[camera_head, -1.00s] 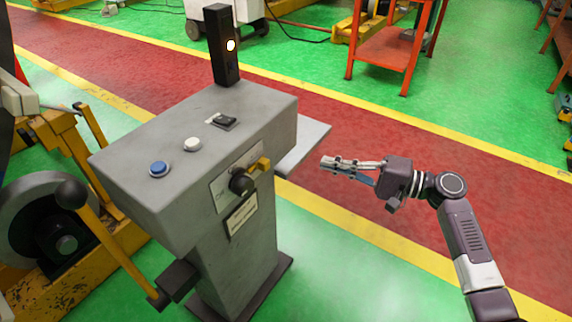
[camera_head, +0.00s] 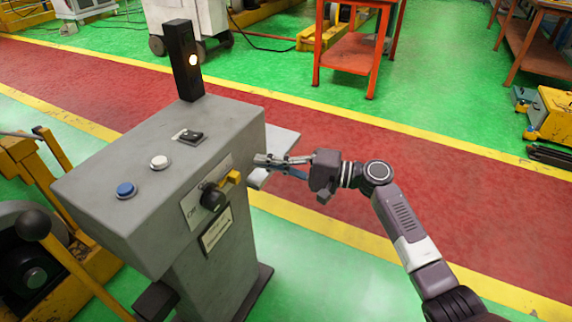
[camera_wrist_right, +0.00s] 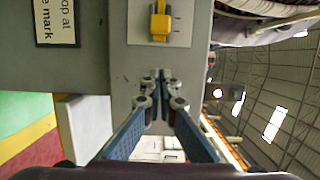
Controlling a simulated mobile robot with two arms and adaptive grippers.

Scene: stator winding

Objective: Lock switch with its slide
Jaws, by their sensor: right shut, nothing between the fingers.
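The switch (camera_head: 211,197) is a dark round knob on a light plate on the front face of the grey control pedestal (camera_head: 150,215). A yellow slide (camera_head: 230,179) sits at the knob's upper right. In the right wrist view the yellow slide (camera_wrist_right: 160,22) shows at the top, beyond the fingertips; the dark knob is hard to make out there. My right gripper (camera_head: 262,160) is shut and empty, to the right of the slide and apart from it. It also shows in the right wrist view (camera_wrist_right: 158,76), pointing toward the pedestal. My left gripper is not in view.
The pedestal top carries a blue button (camera_head: 126,190), a white button (camera_head: 160,162), a black rocker (camera_head: 190,136) and a dark lamp post (camera_head: 184,62). A grey side shelf (camera_head: 283,140) lies behind my right gripper. A black-knobbed lever (camera_head: 34,224) stands at left.

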